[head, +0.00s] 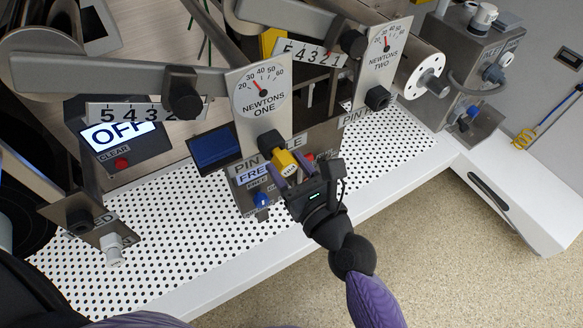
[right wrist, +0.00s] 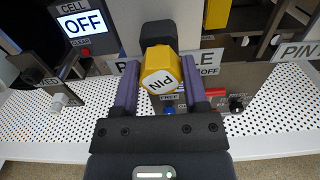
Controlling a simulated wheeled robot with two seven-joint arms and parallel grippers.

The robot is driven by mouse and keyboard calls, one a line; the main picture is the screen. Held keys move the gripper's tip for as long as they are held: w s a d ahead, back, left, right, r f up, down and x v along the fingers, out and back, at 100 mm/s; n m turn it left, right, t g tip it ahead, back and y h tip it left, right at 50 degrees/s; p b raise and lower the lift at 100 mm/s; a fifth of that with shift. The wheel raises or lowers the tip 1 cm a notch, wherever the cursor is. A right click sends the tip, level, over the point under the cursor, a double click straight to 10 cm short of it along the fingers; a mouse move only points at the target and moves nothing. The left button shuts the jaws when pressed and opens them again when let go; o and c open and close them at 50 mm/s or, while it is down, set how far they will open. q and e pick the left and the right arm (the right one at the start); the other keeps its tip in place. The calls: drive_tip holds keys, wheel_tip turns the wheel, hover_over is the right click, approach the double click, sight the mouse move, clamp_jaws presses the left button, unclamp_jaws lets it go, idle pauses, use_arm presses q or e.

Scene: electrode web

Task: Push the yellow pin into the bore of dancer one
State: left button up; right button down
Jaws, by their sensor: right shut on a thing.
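The yellow pin (head: 288,162), a block-shaped head marked PIN, sits between the fingers of my right gripper (head: 290,174), which is shut on it. In the right wrist view the yellow pin (right wrist: 160,70) shows end-on between the fingers of the right gripper (right wrist: 158,88). Dancer one's plate (head: 262,102) carries a dial marked NEWTONS ONE. The black bore block (head: 270,142) at its lower end is directly beyond the pin; it also shows in the right wrist view (right wrist: 157,33). The pin's far end and the bore mouth are hidden, so I cannot tell how deep it sits. My left gripper is out of view.
Dancer two's plate (head: 386,62) stands to the right with its own black block (head: 377,97). A display reading OFF (head: 124,136) is at left. A panel with a blue knob (head: 262,200) lies below the pin. The white perforated deck (head: 185,225) is mostly clear in front.

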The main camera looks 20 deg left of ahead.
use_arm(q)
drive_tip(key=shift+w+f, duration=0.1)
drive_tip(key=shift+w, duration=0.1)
use_arm(e)
drive_tip(key=shift+w+a, duration=0.35)
drive_tip(key=shift+a, duration=0.1)
drive_tip(key=shift+c, duration=0.2)
unclamp_jaws()
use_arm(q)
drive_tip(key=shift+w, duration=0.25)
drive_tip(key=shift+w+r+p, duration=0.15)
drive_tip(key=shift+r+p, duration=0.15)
use_arm(e)
drive_tip(key=v, duration=1)
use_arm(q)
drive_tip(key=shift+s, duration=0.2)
